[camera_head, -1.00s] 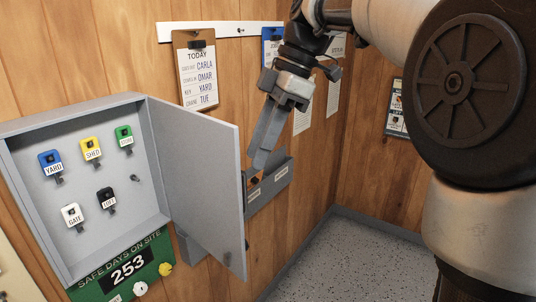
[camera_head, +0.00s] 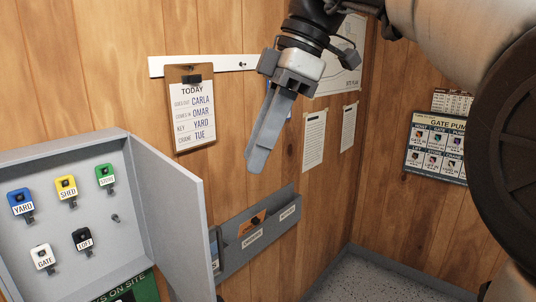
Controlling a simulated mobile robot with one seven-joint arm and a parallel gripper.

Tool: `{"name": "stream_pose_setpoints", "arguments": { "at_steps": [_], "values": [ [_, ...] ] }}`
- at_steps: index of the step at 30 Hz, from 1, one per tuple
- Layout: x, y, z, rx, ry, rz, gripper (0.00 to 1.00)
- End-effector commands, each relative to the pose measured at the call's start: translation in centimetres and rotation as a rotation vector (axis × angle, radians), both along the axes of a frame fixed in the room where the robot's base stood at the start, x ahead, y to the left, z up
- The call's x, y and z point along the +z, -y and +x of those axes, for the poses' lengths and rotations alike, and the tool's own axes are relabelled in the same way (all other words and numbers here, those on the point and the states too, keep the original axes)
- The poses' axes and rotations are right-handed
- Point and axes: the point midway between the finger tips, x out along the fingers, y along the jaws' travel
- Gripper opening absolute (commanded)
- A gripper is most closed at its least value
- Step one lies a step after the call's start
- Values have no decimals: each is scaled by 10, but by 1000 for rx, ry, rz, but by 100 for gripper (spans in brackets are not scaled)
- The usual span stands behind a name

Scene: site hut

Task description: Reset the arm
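My gripper (camera_head: 256,168) hangs in front of the wood wall, pointing down and a little left, above the grey wall pocket rack. Its long grey fingers look close together, but from this side I cannot tell whether there is a gap between them. I see nothing held at the tips. My arm comes in from the upper right and hides part of the wall sheets behind it.
A grey key cabinet (camera_head: 110,148) with its door (camera_head: 172,225) open holds several coloured key tags. The pocket rack (camera_head: 285,213) carries an orange item (camera_head: 251,224). A clipboard (camera_head: 190,108) hangs on a white rail (camera_head: 222,64). Speckled floor (camera_head: 385,280) is clear at lower right.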

Motion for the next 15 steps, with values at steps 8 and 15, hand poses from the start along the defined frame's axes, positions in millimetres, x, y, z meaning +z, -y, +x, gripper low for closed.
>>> {"name": "stream_pose_setpoints", "arguments": {
  "at_steps": [8,15],
  "values": [
    [3,-1,-3,0,0,0,26],
    [-2,2,-5,-53,-3,-16,26]
  ]
}}
